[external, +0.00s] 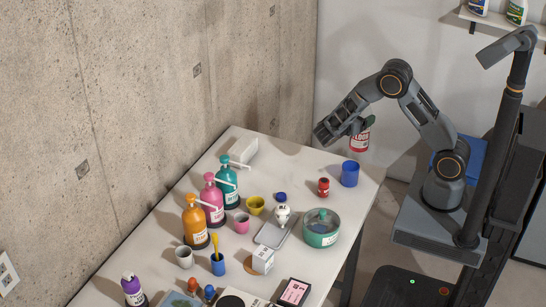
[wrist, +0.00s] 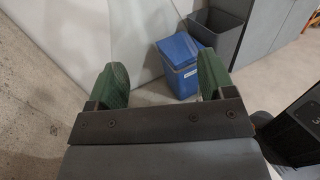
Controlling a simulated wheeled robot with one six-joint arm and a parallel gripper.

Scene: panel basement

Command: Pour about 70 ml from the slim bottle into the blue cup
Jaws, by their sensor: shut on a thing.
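My gripper (external: 361,125) is shut on a red bottle with a white label (external: 360,142), which appears to be the slim bottle. It holds the bottle in the air near the table's right end, roughly upright; its top is hidden by the green fingers. The blue cup (external: 349,174) stands upright on the table, just below the bottle in the external view. The bottle and cup look apart; the exact gap in depth cannot be told. The wrist view shows both green fingers spread apart, with neither the bottle nor the cup visible between them.
A small red jar (external: 323,187) stands left of the blue cup, and a teal pot (external: 321,228) stands nearer the front. Pump bottles, small cups and a grey tray (external: 274,235) crowd the table's middle. A blue lidded bin (wrist: 182,65) is on the floor beyond.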

